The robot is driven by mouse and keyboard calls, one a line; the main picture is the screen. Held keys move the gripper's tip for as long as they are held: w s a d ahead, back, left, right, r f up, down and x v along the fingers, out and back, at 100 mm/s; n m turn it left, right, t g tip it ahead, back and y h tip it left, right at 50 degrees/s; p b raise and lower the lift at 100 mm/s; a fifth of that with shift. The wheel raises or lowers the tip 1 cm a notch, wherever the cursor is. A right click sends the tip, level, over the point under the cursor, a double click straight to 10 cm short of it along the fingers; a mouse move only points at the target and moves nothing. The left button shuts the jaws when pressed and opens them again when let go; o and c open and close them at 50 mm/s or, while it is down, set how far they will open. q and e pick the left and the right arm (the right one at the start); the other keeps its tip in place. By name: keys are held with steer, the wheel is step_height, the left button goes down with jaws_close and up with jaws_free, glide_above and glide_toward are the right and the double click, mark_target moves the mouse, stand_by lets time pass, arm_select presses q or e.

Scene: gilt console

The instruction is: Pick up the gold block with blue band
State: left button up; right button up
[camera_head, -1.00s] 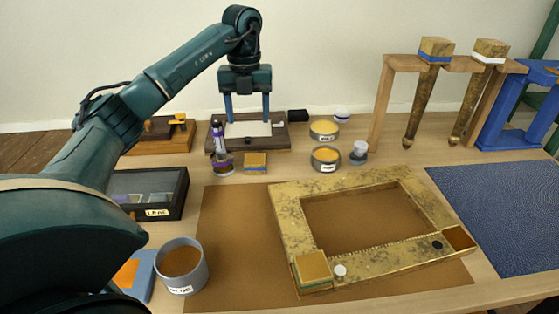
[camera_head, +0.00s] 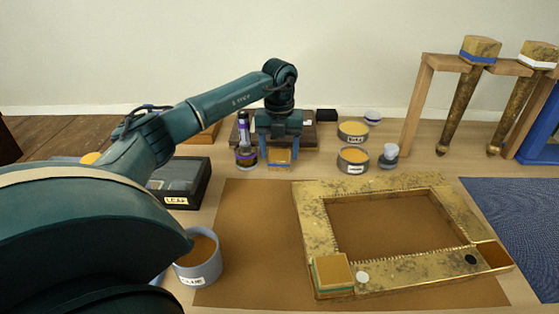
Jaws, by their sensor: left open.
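My right gripper is not in view.
The bottle (camera_head: 243,140) and a purple-banded jar (camera_head: 246,158) stand close to the left finger. Labelled tins (camera_head: 353,160) stand to the right. A gilt frame (camera_head: 320,228) lies in front, with a green-banded gold block (camera_head: 333,272) on its corner. A wooden rack (camera_head: 413,108) holds gilt legs.

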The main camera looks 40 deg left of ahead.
arm_select(q)
step_height(320, 180, down, 2)
steer(key=shift+f, duration=0.2)
steer(key=c, duration=0.7)
steer(key=shift+r, duration=0.1)
steer(key=shift+c, duration=0.2)
